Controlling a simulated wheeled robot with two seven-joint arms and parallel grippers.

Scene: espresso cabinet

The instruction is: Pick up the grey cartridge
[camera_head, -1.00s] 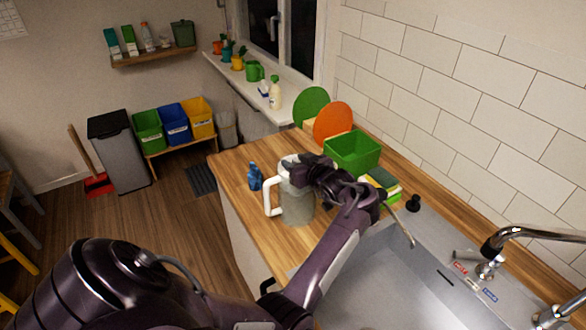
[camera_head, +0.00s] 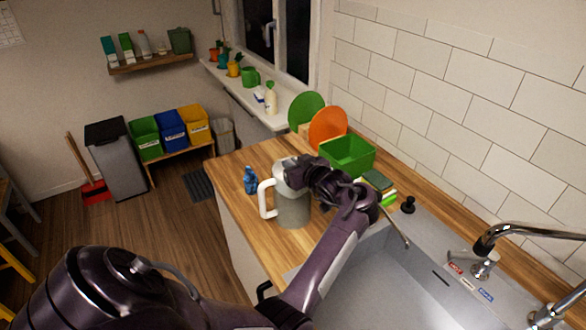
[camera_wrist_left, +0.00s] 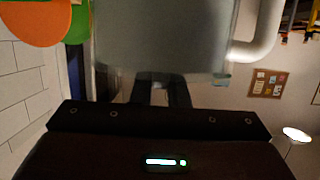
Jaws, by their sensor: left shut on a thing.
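A jug (camera_head: 292,210) with a grey see-through body and a white handle stands upright on the wooden counter. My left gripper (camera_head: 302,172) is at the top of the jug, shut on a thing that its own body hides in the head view. In the left wrist view the grey jug wall (camera_wrist_left: 165,40) fills the upper middle, with the white handle at its right. The fingers (camera_wrist_left: 164,93) are close together against its lower edge, and what lies between them is unclear. I cannot make out a separate grey cartridge. My right gripper is not in view.
A blue bottle (camera_head: 251,180) stands left of the jug. A green bin (camera_head: 348,153), an orange disc (camera_head: 327,127) and a green disc (camera_head: 306,110) are behind it. A sponge (camera_head: 378,180) lies right of the gripper. The sink (camera_head: 375,275) and tap (camera_head: 490,250) are right.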

